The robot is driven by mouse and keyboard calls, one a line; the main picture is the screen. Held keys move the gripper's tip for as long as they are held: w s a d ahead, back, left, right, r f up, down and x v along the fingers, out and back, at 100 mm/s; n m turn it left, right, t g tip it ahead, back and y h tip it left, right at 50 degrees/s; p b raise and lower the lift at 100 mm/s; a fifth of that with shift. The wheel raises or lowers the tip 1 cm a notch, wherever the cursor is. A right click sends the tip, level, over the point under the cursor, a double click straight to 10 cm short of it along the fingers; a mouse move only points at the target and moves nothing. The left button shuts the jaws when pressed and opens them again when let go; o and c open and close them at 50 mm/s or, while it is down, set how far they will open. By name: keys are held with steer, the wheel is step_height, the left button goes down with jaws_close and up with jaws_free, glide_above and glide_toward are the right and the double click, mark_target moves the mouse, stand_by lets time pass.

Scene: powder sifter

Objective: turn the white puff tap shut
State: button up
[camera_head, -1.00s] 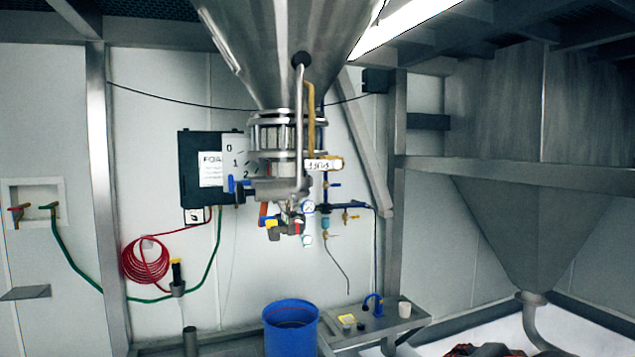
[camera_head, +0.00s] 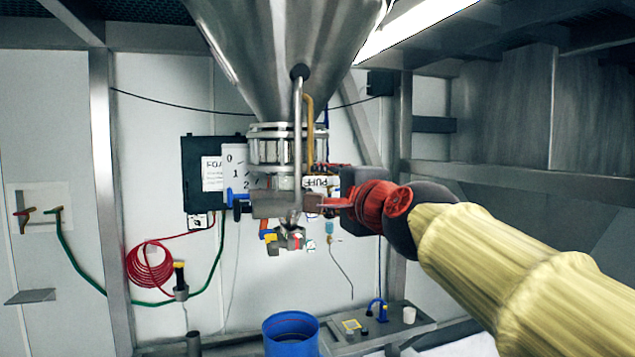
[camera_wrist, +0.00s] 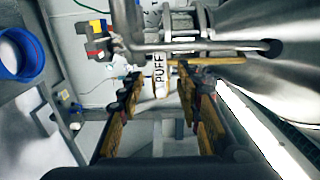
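The white puff tap (camera_wrist: 159,77) shows in the wrist view as a white tag-like handle lettered PUFF, below the hopper neck. It also shows in the head view (camera_head: 320,183), partly hidden by my gripper. My gripper (camera_head: 328,201) is level with the tap on its right side in the head view. In the wrist view my gripper (camera_wrist: 161,84) is open, with one finger on each side of the PUFF lettering. I cannot tell whether the fingertips reach past the tap or touch it.
The steel hopper (camera_head: 275,50) hangs above the tap. A thin steel pipe (camera_head: 297,130) runs down beside it. Other valves with coloured handles (camera_head: 285,239) sit just below. A blue bucket (camera_head: 291,338) stands underneath, and a steel post (camera_head: 106,200) rises at left.

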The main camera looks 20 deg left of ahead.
mark_target(315, 183)
steer(key=shift+p+x, duration=0.3)
steer(key=shift+x, duration=2.4)
steer(key=shift+c, duration=1.3)
jaws_close()
steer(key=shift+f, duration=0.1)
